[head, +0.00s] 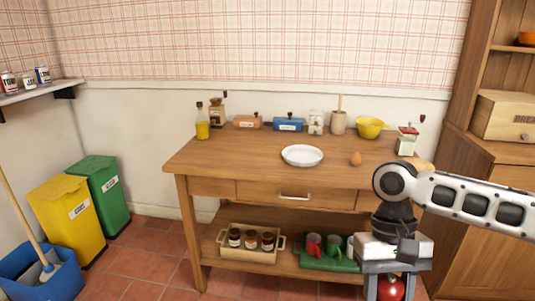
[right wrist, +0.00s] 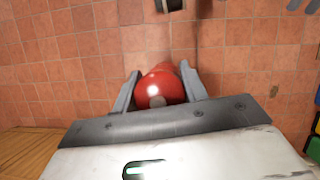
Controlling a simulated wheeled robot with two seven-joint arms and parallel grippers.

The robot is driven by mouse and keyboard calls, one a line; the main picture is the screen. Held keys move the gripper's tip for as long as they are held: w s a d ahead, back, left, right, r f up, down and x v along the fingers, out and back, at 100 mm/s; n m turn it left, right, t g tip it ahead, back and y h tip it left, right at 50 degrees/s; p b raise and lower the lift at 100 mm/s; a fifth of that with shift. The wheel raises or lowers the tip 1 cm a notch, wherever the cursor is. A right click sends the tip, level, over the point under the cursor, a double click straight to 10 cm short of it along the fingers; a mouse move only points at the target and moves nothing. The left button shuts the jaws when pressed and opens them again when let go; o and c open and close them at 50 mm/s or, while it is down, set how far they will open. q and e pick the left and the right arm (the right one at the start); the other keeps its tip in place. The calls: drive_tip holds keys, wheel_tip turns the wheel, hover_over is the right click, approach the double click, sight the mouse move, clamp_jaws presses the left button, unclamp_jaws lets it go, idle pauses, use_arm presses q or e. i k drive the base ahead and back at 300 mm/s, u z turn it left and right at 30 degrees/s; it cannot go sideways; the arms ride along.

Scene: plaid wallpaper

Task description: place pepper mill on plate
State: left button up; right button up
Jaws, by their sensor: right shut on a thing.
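My right gripper (head: 389,280) hangs low in front of the table's right end, pointing down. It is shut on a red, glossy, round-topped thing, which I take to be the pepper mill (head: 391,290). In the right wrist view the red pepper mill (right wrist: 160,88) sits between the two fingers (right wrist: 160,92), above the tiled floor; its lower part is mostly hidden. The white plate (head: 302,155) lies empty on the wooden table, up and to the left of my right gripper. My left gripper is not in view.
An oil bottle (head: 202,122), boxes and a yellow bowl (head: 370,128) line the back. The tabletop's front left is clear.

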sight(302, 158)
drive_tip(key=u, duration=0.5)
drive_tip(key=i, duration=1.65)
drive_tip(key=z, duration=0.8)
